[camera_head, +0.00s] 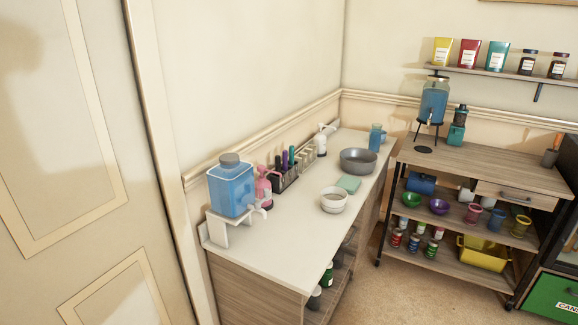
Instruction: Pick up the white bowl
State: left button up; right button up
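The white bowl (333,203) stands upright on the white countertop (285,234), near its right-hand front edge. Its inside looks greyish, and I cannot tell whether it holds anything. Neither of my grippers shows in the head view, so nothing of mine is seen near the bowl.
A large grey bowl (358,167) stands farther back on the counter. A wooden shelf cart (474,173) stands at the right. The counter's near part is clear.

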aim_at(334, 199)
jog(key=i+l+u, duration=0.15)
jog(key=u, duration=0.3)
jog(key=l+u, duration=0.25)
jog(key=u, duration=0.2)
jog(key=i+l+u, duration=0.1)
jog(key=l+u, duration=0.2)
jog(key=u, duration=0.15)
